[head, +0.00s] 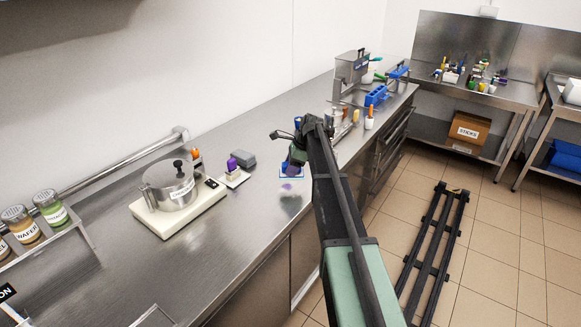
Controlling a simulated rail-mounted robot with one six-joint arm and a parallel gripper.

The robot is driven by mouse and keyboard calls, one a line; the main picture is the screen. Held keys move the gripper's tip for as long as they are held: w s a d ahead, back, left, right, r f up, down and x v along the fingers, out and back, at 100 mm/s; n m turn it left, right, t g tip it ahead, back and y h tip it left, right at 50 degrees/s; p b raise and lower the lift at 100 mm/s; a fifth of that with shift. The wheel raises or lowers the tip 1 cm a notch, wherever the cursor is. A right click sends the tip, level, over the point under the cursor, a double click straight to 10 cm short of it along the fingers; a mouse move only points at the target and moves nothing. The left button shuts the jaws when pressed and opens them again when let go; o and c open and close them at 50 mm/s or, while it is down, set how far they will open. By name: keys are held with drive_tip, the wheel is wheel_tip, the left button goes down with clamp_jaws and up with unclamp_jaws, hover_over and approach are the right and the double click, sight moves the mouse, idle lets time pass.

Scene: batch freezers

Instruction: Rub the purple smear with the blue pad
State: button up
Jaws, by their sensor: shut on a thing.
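The purple smear (288,187) is a small faint patch on the steel counter, just in front of my gripper. My gripper (296,158) points down over the counter and is shut on the blue pad (284,174). The pad shows as a blue edge below the fingers, beside the smear on its far side. My gripper hides part of the pad, and I cannot tell if the pad touches the counter.
A steel pot (168,186) on a cream base stands to the left. A small white tray (236,181) with a purple-topped item and a grey block (243,158) are nearer. Blue holders (376,96) and cups stand behind my arm.

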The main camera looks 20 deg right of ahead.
wheel_tip(320, 180, down, 6)
drive_tip(key=b, duration=0.5)
drive_tip(key=shift+r, duration=0.1)
drive_tip(key=shift+w+a+r, duration=0.25)
drive_tip(key=shift+w+a, duration=0.2)
drive_tip(key=shift+w, duration=0.35)
drive_tip(key=shift+w+a, duration=0.3)
drive_tip(key=shift+w, duration=0.2)
drive_tip(key=shift+w+a, duration=0.25)
drive_tip(key=shift+w, duration=0.2)
drive_tip(key=shift+s, duration=0.35)
drive_tip(key=shift+s+d, duration=0.45)
drive_tip(key=shift+s, duration=0.2)
drive_tip(key=shift+s+d, duration=0.45)
drive_tip(key=shift+s, duration=0.2)
drive_tip(key=shift+p+v, duration=0.85)
drive_tip(key=shift+p, duration=0.25)
drive_tip(key=r+p, duration=0.5)
drive_tip(key=r, duration=0.1)
drive_tip(key=shift+a+p, duration=0.2)
drive_tip(key=shift+p, duration=0.2)
